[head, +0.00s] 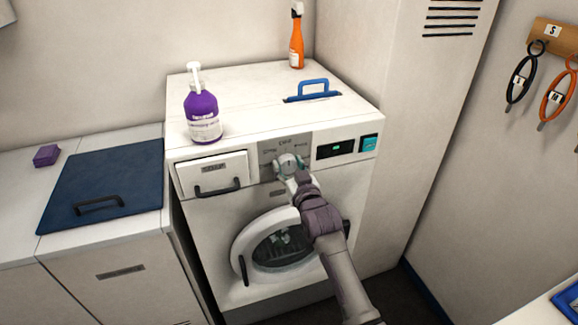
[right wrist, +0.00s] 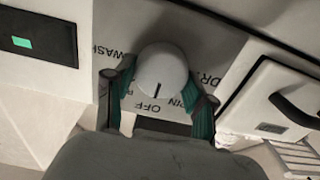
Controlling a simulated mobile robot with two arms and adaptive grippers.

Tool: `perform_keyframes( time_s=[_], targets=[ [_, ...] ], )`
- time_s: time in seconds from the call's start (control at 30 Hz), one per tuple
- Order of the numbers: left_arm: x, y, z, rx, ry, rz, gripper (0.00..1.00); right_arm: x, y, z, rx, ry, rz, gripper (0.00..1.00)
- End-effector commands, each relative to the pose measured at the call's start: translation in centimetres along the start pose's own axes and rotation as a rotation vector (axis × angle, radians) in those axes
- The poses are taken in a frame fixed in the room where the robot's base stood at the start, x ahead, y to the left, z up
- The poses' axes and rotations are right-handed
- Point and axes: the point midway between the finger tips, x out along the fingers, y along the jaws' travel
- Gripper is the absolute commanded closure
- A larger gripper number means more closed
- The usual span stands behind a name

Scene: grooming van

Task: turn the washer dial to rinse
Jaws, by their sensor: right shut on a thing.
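The white round washer dial (right wrist: 162,70) sits on a grey panel (head: 269,154) on the front of the white washer (head: 343,194). My right gripper (head: 289,163) is shut on the dial, with a teal-padded finger on each side, as the right wrist view shows (right wrist: 159,88). The dial's dark pointer line (right wrist: 157,90) is aimed about at the OFF label (right wrist: 150,107). WASH and parts of other labels show around the dial. A label beginning with R is mostly hidden by a finger. My left gripper is not in view.
A purple pump bottle (head: 202,115), an orange bottle (head: 296,40) and a blue handle (head: 313,88) are on the washer's top. A drawer (head: 212,172) lies left of the dial, a display (head: 335,149) right. The round door (head: 272,245) is below.

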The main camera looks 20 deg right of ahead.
Motion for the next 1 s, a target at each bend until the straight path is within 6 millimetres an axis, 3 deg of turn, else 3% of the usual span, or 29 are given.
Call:
perform_keyframes(
  time_s=[0.37, 1.0],
  targets=[
    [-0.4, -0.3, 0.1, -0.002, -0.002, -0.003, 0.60, 0.0, 0.0, -0.1, 0.074, -0.001, 0.000, 0.80],
    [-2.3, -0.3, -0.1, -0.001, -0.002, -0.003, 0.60, 0.0, 0.2, 0.1, 0.572, -0.003, 0.000, 0.80]
  ],
)
